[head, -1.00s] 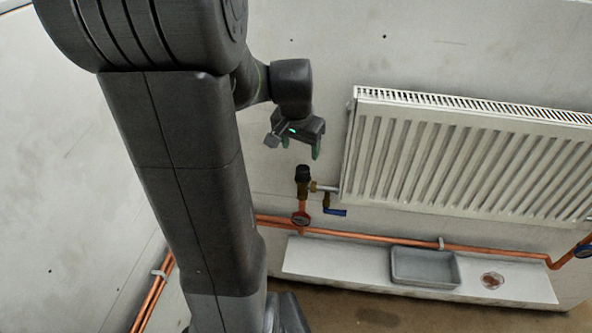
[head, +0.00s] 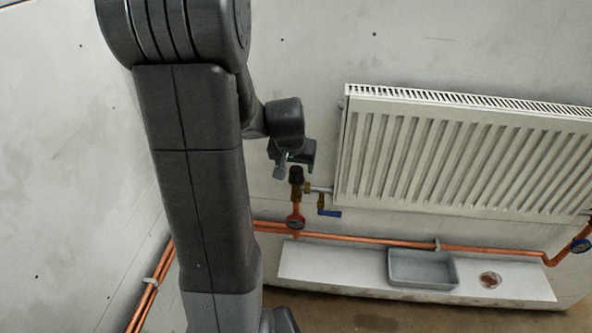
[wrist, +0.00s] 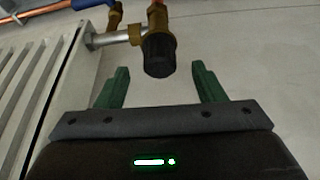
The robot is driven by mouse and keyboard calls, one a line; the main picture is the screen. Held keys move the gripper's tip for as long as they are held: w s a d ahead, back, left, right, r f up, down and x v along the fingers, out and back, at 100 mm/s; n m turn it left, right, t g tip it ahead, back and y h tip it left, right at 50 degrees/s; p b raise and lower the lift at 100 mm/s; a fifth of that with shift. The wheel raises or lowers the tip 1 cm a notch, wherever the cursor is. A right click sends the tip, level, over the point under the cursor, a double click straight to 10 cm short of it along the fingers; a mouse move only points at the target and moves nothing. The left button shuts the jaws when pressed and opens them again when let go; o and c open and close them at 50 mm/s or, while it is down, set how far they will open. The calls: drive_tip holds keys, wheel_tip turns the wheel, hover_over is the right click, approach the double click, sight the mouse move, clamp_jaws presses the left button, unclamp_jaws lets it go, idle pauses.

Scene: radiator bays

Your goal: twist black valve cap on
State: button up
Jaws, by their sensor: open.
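The black valve cap (head: 296,174) sits on top of the brass valve (head: 295,193) at the left end of the radiator. In the wrist view the black cap (wrist: 159,56) has a ribbed side and lies a little ahead of the gap between the green fingers. My gripper (wrist: 158,85) is open and empty, with one finger to each side of the cap's line and no visible contact. In the head view my gripper (head: 292,160) is just above the cap, and its fingers are mostly hidden. How firmly the cap is seated cannot be told.
The white radiator (head: 460,160) is close on the right of the valve. A grey tray (head: 422,268) sits on the white shelf (head: 335,265). Copper pipes (head: 370,239) run along the wall.

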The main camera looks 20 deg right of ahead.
sight(296, 170)
drive_tip(key=shift+x, duration=1.65)
drive_tip(key=c, duration=1)
drive_tip(key=shift+s+f+b, duration=0.1)
drive_tip(key=shift+f+b, duration=0.15)
drive_tip(key=shift+b, duration=0.2)
